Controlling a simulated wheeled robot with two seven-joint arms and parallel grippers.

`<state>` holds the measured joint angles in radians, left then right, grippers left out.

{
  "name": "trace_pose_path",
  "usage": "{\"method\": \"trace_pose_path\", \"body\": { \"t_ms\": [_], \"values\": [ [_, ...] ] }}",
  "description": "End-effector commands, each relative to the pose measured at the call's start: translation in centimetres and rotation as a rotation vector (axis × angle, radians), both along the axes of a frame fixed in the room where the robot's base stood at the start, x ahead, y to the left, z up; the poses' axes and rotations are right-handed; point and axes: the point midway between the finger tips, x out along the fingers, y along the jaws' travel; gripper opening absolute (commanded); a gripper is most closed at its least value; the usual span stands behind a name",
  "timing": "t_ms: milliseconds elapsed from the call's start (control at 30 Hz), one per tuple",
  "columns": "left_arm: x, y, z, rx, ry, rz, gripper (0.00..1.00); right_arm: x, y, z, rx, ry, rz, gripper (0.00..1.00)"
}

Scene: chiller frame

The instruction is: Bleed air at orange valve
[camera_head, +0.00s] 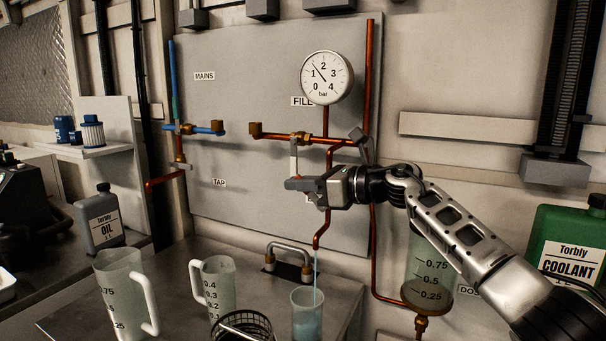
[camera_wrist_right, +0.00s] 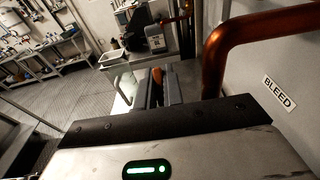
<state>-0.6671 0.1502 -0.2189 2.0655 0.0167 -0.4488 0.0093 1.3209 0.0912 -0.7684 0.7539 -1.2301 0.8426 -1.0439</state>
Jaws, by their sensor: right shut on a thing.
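The BLEED label (camera_wrist_right: 280,92) shows in the right wrist view next to a copper pipe (camera_wrist_right: 235,45). My right gripper (camera_head: 308,187) is in front of the grey panel at the bleed pipe. It is shut on the orange valve handle (camera_wrist_right: 157,78), a small piece of which shows between the fingers in the wrist view. In the head view the gripper hides the handle. Below, the copper spout (camera_head: 317,243) lets a thin pale blue stream run into a clear beaker (camera_head: 308,323), which holds blue liquid. My left gripper is not in view.
A round gauge (camera_head: 327,77) reads between 1 and 2 bar. A blue-handled valve (camera_head: 205,128) is at left on the panel. Jugs (camera_head: 122,290) and a wire basket (camera_head: 246,326) stand on the bench. A dosing cylinder (camera_head: 428,262) and green coolant can (camera_head: 572,240) are at right.

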Motion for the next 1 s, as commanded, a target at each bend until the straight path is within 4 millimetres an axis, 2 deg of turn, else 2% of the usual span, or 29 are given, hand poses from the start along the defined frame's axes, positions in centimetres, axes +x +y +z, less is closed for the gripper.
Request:
{"method": "trace_pose_path", "body": {
  "t_ms": [167,200,233,633,767,1000],
  "values": [
    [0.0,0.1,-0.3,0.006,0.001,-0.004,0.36,0.0,0.0,0.0,0.004,-0.002,-0.001,0.0],
    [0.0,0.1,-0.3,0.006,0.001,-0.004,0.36,0.0,0.0,0.0,0.004,-0.002,-0.001,0.12],
    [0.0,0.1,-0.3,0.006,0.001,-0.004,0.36,0.0,0.0,0.0,0.004,-0.002,-0.001,0.18],
    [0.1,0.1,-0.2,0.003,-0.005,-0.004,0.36,-0.2,-0.7,0.0,0.004,-0.003,-0.001,0.18],
    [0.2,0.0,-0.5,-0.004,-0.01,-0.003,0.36,-0.8,-2.3,0.0,0.002,-0.005,-0.003,0.18],
    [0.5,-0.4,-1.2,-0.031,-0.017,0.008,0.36,-3.0,-7.7,0.6,0.001,-0.004,-0.004,0.18]
  ]
}}
